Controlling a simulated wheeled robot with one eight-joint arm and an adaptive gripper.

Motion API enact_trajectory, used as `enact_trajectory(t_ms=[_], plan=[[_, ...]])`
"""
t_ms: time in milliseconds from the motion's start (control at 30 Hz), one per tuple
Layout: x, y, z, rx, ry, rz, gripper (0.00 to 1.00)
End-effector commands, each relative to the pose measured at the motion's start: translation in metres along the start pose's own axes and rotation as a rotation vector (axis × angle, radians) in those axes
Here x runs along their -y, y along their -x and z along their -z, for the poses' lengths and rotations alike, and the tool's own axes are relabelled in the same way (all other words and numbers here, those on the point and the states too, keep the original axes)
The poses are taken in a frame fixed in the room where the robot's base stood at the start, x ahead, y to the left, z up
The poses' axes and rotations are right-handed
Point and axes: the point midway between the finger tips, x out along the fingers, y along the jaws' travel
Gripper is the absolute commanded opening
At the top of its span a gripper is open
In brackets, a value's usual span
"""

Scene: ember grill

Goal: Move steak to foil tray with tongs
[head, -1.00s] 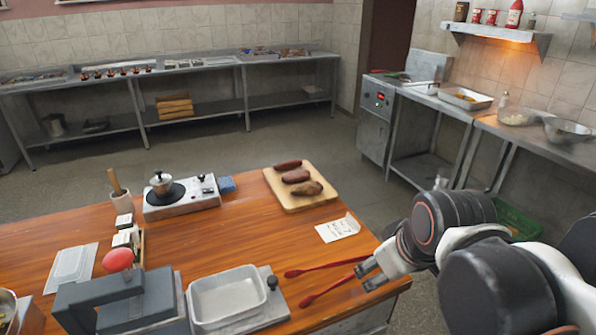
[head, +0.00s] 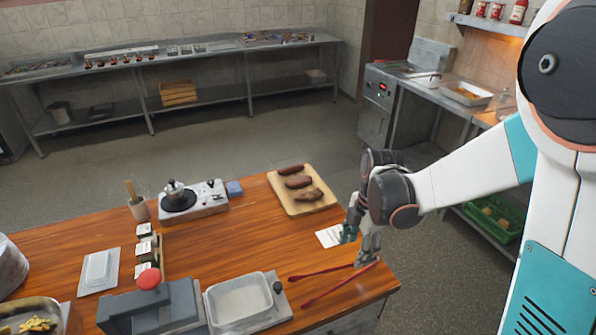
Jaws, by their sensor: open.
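The brown steak (head: 310,195) lies on a wooden board (head: 325,204) near the back right of the wooden table, with two longer brown pieces of meat (head: 297,182) behind it. The red tongs (head: 318,292) lie flat near the table's right edge, their two arms spread and pointing left. The foil tray (head: 240,300) is a shallow rectangular tray in the front, left of the tongs, and looks empty. My gripper (head: 360,252) is open and points down over the right end of the tongs. I cannot tell whether its fingers touch them.
A grey press with a red knob (head: 149,279) stands left of the tray. A paper card (head: 330,236) lies between board and tongs. A small hot plate (head: 180,200) stands at the back left. The middle of the table is clear.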

Motion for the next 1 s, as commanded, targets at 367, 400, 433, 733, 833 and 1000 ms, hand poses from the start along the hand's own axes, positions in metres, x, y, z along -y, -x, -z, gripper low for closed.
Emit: enact_trajectory(t_ms=[367,400,433,733,833,1000], plan=[[-0.001,-0.002,0.0,-0.004,0.024,0.007,0.57],[-0.001,-0.002,0.0,-0.004,0.024,0.007,0.57],[-0.001,-0.003,0.0,-0.004,0.024,0.007,0.57],[-0.001,-0.02,0.0,-0.004,0.024,0.007,0.57],[-0.001,-0.031,0.0,-0.004,0.024,0.007,0.57],[-0.001,-0.054,0.0,-0.004,0.024,0.007,0.57]])
